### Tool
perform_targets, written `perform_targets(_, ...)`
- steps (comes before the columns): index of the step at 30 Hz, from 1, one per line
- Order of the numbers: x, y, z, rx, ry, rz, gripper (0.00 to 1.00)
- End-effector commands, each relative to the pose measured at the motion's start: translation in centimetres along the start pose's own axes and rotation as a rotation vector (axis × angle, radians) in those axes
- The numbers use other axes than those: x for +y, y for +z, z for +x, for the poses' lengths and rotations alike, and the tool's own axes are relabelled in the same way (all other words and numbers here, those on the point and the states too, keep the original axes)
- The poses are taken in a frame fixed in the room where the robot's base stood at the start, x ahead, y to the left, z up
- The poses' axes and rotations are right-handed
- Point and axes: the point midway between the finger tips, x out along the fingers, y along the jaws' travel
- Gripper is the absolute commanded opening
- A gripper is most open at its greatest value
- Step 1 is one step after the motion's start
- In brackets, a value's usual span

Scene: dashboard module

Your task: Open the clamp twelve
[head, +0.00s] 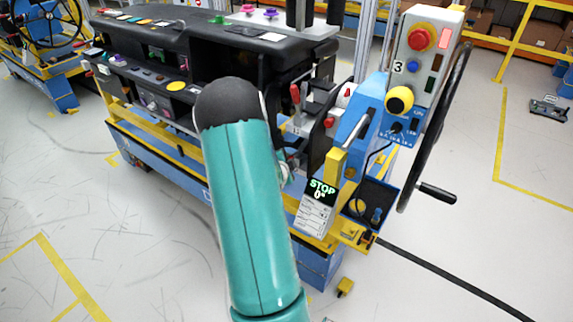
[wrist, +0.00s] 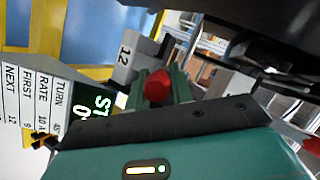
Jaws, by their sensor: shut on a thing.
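In the wrist view, a grey block marked 12 (wrist: 125,58) stands beside a red rounded handle tip (wrist: 157,84). My gripper (wrist: 160,86) is shut on this red tip, with one finger on each side of it. The rest of the clamp is mostly hidden behind the fingers and my gripper's body. In the head view, my teal arm reaches toward the right end of the dashboard module and hides the gripper. A red-handled clamp (head: 295,96) and another red knob (head: 328,122) show above and right of my arm.
The black dashboard (head: 160,38) lies on a blue and yellow cart. A button box (head: 425,45) and a black handwheel (head: 440,120) stand at right. A cable crosses the floor at lower right.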

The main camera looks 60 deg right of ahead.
Motion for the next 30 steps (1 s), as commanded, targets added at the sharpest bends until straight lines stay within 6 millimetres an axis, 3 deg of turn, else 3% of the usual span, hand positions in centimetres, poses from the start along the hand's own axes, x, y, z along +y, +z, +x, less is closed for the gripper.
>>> perform_targets(15,-2.9,-2.2,0.1,-0.234,0.322,0.140,0.00)
perform_targets(30,-3.7,-2.7,0.3,-0.329,0.452,0.191,0.00)
